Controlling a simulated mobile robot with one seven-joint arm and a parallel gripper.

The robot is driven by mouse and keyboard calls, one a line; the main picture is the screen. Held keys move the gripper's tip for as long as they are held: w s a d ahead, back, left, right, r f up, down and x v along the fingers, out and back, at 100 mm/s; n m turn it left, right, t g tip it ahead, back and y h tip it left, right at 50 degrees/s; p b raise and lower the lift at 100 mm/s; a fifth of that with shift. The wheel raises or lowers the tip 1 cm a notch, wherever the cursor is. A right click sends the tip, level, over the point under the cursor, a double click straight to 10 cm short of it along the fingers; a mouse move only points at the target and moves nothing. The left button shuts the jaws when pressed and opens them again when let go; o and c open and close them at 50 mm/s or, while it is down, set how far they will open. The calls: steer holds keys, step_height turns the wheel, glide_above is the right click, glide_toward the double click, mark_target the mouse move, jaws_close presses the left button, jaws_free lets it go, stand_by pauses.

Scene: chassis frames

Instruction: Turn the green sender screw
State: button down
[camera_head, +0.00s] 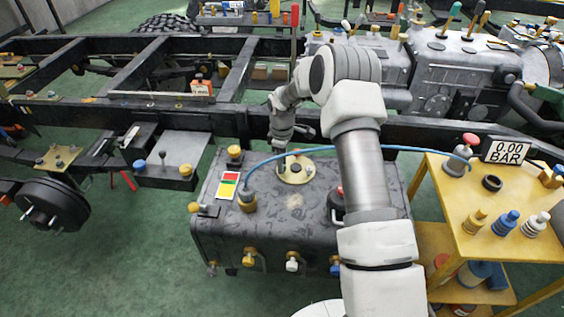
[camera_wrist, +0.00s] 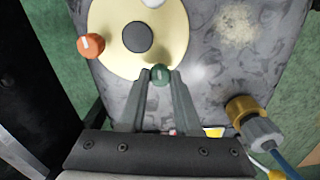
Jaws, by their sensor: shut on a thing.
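The green sender screw (camera_wrist: 160,76) sits at the near edge of a round cream plate (camera_wrist: 116,62) on top of the grey tank. In the wrist view my gripper (camera_wrist: 160,78) has its two fingers around the green screw, shut on its head. An orange screw (camera_wrist: 90,45) with a white mark sits at the plate's left edge, and a white screw (camera_wrist: 153,2) is partly cut off at the top. A dark round cap (camera_wrist: 137,37) is in the plate's middle. In the head view the plate (camera_head: 294,170) lies under my arm's end; the green screw is not clear there.
The grey tank (camera_head: 290,215) carries a yellow fitting with a blue hose (camera_head: 247,200) and a colour label (camera_head: 228,185). The hose arcs over the plate toward a yellow cart (camera_head: 455,230) at right. A black chassis rail (camera_head: 430,130) runs behind the tank.

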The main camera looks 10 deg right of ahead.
stand_by(0.4)
steer(key=c, duration=0.6)
jaws_free()
step_height(320, 180, up, 18)
steer(key=p, duration=0.3)
steer(key=shift+f, duration=0.25)
